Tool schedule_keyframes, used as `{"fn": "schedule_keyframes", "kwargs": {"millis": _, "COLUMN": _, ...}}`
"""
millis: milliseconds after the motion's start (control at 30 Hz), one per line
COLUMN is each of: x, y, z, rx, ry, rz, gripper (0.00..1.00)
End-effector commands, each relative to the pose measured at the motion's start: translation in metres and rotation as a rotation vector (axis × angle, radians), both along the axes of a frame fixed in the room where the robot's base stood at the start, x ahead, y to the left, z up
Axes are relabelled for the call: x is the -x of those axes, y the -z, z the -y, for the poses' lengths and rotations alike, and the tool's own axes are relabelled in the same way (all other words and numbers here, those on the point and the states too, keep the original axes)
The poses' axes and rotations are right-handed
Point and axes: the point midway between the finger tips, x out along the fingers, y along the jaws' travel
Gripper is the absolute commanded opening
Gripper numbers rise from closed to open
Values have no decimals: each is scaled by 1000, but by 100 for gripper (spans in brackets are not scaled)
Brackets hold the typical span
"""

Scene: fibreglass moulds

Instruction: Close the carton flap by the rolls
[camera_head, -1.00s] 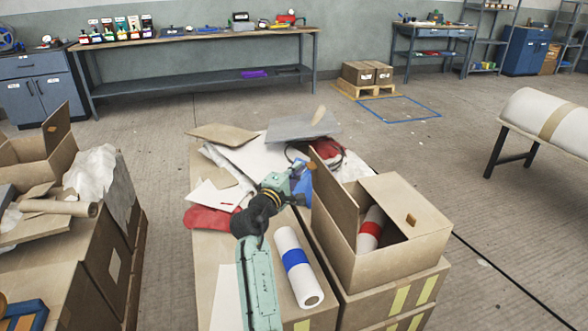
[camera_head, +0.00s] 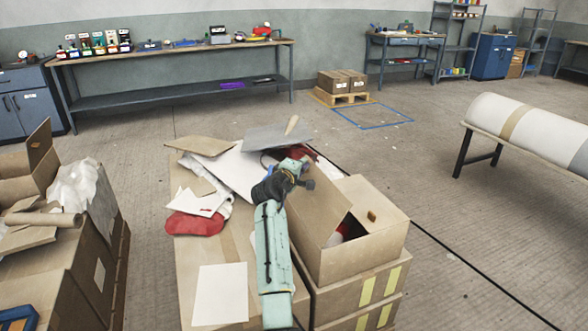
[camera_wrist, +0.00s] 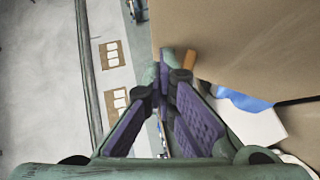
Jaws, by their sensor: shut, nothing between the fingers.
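The open carton (camera_head: 375,255) sits on a stack of boxes, right of my arm in the head view. One flap (camera_head: 318,205) stands at its left side and leans over the opening. The right flap (camera_head: 378,200) lies flat across the top. Inside, a roll with a red band (camera_head: 340,236) shows only in part. My gripper (camera_head: 305,168) is shut and empty by the flap's upper far corner. In the wrist view the closed fingertips (camera_wrist: 165,65) are beside a large brown cardboard face (camera_wrist: 245,45), seemingly the flap. I cannot tell whether they touch.
Loose cardboard (camera_head: 200,146), a grey sheet (camera_head: 275,136) and red cloth (camera_head: 195,224) lie behind and left of my arm. A white sheet (camera_head: 220,295) lies on the near box top. Another open carton (camera_head: 30,165) stands left.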

Motion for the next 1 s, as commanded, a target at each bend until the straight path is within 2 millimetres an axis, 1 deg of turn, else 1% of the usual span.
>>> {"fn": "schedule_keyframes", "kwargs": {"millis": 100, "x": -8, "y": 6, "z": 14, "rx": 1, "ry": 2, "rz": -1, "gripper": 0}}
{"fn": "schedule_keyframes", "kwargs": {"millis": 300, "x": -14, "y": 15, "z": 29, "rx": 2, "ry": 1, "rz": 0, "gripper": 0}}
{"fn": "schedule_keyframes", "kwargs": {"millis": 400, "x": -16, "y": 18, "z": 34, "rx": -48, "ry": 0, "rz": -14, "gripper": 0}}
{"fn": "schedule_keyframes", "kwargs": {"millis": 633, "x": -18, "y": 24, "z": 40, "rx": -103, "ry": -1, "rz": -33, "gripper": 0}}
{"fn": "schedule_keyframes", "kwargs": {"millis": 1000, "x": -18, "y": 24, "z": 40, "rx": -105, "ry": 0, "rz": -34, "gripper": 0}}
